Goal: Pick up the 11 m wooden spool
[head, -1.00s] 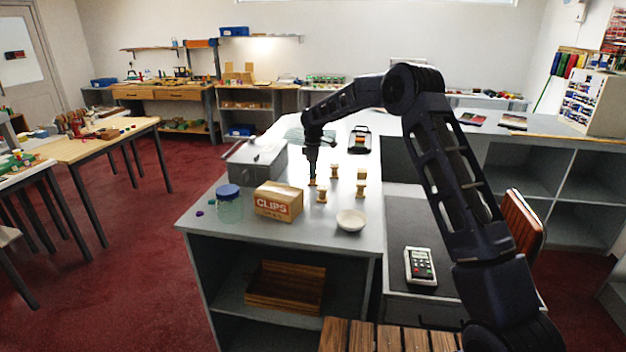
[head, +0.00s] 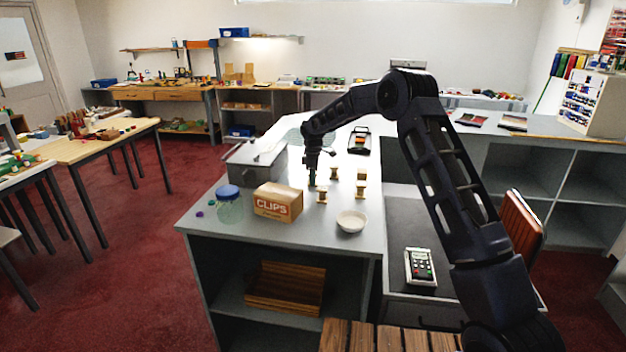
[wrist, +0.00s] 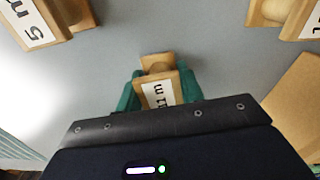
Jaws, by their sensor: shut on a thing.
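The 11 m wooden spool (wrist: 158,88) shows in the wrist view, its white label reading "11 m". My gripper (wrist: 160,92) is shut on it, with green fingers on both sides. In the head view my gripper (head: 312,179) points down at the counter and largely hides this spool. I cannot tell whether the spool is clear of the counter. A spool labelled "5 m" (wrist: 38,20) lies at the upper left of the wrist view. Another spool (wrist: 290,15) is at the upper right, its label cut off.
Several other spools stand close by, including one in front (head: 321,195) and one to the right (head: 361,191). A CLIPS carton (head: 278,202), a lidded jar (head: 229,207), a white bowl (head: 351,221) and a grey box (head: 257,160) share the counter (head: 300,235).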

